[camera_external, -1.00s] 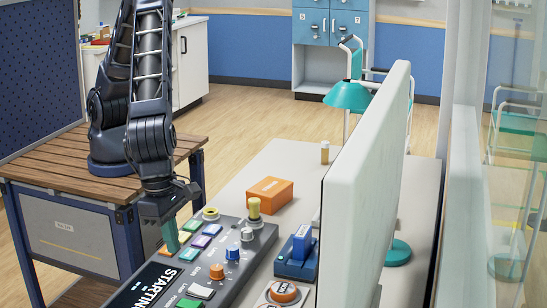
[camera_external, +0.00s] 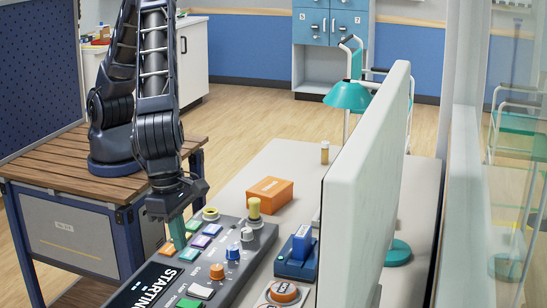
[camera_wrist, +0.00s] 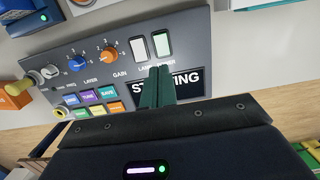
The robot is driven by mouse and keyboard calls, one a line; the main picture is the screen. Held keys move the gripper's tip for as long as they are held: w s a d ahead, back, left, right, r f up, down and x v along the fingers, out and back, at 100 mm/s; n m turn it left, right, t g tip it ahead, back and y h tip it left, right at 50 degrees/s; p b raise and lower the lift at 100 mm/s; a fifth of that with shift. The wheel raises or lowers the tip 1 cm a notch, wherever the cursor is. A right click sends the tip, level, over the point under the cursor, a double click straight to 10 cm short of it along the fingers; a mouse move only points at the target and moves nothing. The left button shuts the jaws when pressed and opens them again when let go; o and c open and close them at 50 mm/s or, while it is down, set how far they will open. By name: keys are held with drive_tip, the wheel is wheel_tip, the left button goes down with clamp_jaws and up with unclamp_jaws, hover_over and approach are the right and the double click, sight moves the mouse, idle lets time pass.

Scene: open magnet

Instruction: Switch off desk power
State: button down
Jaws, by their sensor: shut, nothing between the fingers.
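The grey control panel (camera_external: 232,278) lies on the desk, with a display (camera_external: 152,287) lettered "STARTING". In the wrist view two rocker switches sit above the display (camera_wrist: 187,82): a white one (camera_wrist: 138,48) over "LAMP" and a pale green one (camera_wrist: 162,44) over a label partly hidden by my fingers, ending in "ER". In the external view the green switch (camera_external: 188,303) is at the bottom edge, beside the white one (camera_external: 201,291). My gripper (camera_external: 178,238) is shut and empty, teal fingers over the panel's left part. In the wrist view its fingertips (camera_wrist: 160,70) overlap the display, just below the green switch.
Knobs (camera_external: 217,271) and coloured buttons (camera_external: 198,241) cover the panel. An orange box (camera_external: 270,193), a blue lever unit (camera_external: 297,258) and an orange push button (camera_external: 284,292) stand nearby. A large upright white monitor (camera_external: 368,190) stands to the right.

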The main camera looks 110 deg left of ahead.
sight(195, 303)
drive_tip(key=f, duration=0.4)
drive_tip(key=w+f, duration=0.1)
drive_tip(key=f, duration=0.8)
drive_tip(key=shift+w+f, duration=0.25)
drive_tip(key=shift+w, duration=0.1)
drive_tip(key=shift+f, duration=0.2)
drive_tip(key=shift+s+r, duration=0.15)
drive_tip(key=shift+s, duration=0.6)
drive_tip(key=shift+r, duration=0.1)
wheel_tip(195, 303, up, 14)
drive_tip(key=s, duration=0.1)
drive_tip(key=shift+s, duration=0.35)
